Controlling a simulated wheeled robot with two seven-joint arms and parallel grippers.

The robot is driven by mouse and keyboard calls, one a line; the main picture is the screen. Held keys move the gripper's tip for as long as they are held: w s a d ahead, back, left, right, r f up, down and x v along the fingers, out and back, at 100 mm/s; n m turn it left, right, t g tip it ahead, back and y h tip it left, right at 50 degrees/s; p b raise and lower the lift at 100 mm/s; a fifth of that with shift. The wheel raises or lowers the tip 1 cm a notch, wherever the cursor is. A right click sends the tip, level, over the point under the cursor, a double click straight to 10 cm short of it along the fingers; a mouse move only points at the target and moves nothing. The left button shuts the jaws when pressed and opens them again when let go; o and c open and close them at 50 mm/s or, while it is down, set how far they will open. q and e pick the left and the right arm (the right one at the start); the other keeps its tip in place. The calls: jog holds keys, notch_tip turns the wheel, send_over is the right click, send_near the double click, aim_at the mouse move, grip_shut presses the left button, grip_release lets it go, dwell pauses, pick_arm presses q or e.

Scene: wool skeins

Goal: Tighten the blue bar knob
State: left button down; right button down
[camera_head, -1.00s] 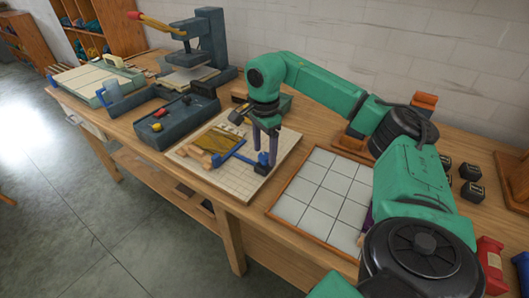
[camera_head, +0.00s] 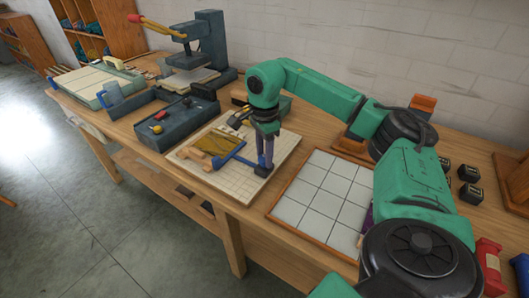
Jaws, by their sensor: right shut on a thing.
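The blue bar (camera_head: 236,154) lies across a square, grid-marked board (camera_head: 238,192) on the workbench, beside a mustard-brown panel (camera_head: 228,140) and light wooden blocks. My right gripper (camera_head: 265,167) points down at the bar's right end and is shut there on the blue knob (camera_head: 263,170). The fingers hide most of the knob. How tightly the knob is screwed cannot be seen. My left gripper is not in view.
A dark box with small knobs (camera_head: 175,124) stands left of the board. A lever press (camera_head: 205,50) is behind it. A white tiled panel (camera_head: 318,195) lies to the right. Small black blocks (camera_head: 470,193) sit at far right.

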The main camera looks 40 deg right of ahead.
jog(key=m+p, duration=0.1)
jog(key=m, duration=0.1)
jog(key=m+p, duration=0.1)
jog(key=m, duration=0.1)
jog(key=shift+r+m, duration=0.2)
jog(key=shift+m, duration=0.2)
jog(key=m+p, duration=0.2)
jog(key=m, duration=0.3)
jog(key=m+p, duration=0.1)
jog(key=m, duration=0.4)
jog(key=shift+m+p, duration=0.4)
jog(key=m+p, duration=0.1)
jog(key=m, duration=0.4)
jog(key=shift+w, duration=0.1)
jog(key=shift+m, duration=0.3)
jog(key=shift+c, duration=2.1)
grip_release()
jog(key=shift+f, duration=0.1)
